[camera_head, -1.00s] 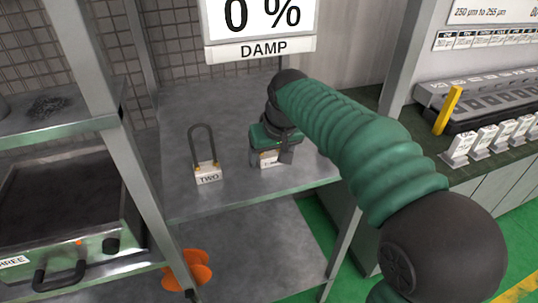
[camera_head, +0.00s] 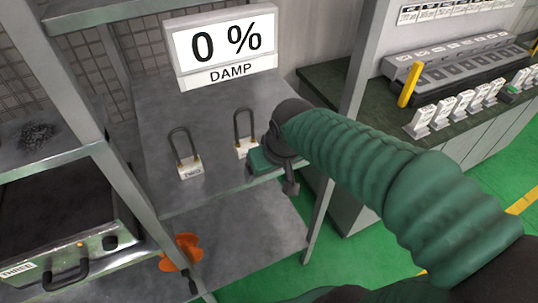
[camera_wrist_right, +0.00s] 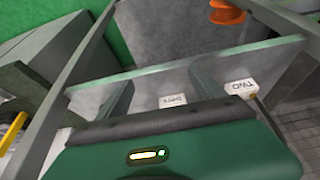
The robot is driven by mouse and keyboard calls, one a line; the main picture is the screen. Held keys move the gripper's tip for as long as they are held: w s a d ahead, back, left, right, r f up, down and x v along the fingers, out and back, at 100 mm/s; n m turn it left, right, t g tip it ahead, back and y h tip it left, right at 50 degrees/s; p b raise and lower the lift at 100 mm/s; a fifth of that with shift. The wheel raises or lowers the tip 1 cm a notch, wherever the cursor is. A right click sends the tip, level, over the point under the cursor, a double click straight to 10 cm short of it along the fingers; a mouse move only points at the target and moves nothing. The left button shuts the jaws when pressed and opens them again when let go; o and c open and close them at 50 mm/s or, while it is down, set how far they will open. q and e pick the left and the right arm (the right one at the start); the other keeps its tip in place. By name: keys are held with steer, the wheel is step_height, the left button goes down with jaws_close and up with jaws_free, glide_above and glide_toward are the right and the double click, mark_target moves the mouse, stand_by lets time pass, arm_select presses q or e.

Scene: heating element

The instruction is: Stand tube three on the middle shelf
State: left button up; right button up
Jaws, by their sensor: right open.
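A dark U-shaped tube with a white base (camera_head: 246,147) stands upright on the middle shelf (camera_head: 215,185); its label is too small to read. A like tube labelled TWO (camera_head: 190,168) stands to its left. My right gripper (camera_head: 272,170) is open and empty, just in front and to the right of the first tube, apart from it near the shelf's front edge. In the right wrist view, the first tube's base (camera_wrist_right: 172,101) shows between the open fingers (camera_wrist_right: 160,95), with the TWO base (camera_wrist_right: 240,86) beside it. My left gripper is not in view.
A display reading 0 % DAMP (camera_head: 222,45) stands at the back of the shelf. An oven labelled THREE (camera_head: 60,255) is at left, an orange object (camera_head: 183,250) below the shelf. A right counter (camera_head: 435,135) holds several white-labelled items (camera_head: 440,110). Metal posts (camera_head: 355,80) flank the shelf.

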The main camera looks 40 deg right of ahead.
arm_select(q)
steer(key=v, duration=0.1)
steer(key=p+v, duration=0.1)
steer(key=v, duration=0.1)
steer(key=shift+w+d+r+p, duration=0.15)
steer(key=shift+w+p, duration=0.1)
steer(key=shift+p, duration=0.1)
arm_select(e)
steer(key=s+a+f+n+g, duration=0.1)
steer(key=s+a+f, duration=0.1)
steer(key=a+f, duration=0.2)
steer(key=s+a+f+n+y, duration=0.1)
steer(key=a+f, duration=0.4)
steer(key=f, duration=0.4)
steer(key=shift+s+f+n+g, duration=0.2)
steer(key=shift+s+n+g, duration=0.2)
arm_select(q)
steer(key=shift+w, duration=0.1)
arm_select(e)
steer(key=shift+w, duration=0.15)
steer(key=shift+a, duration=0.1)
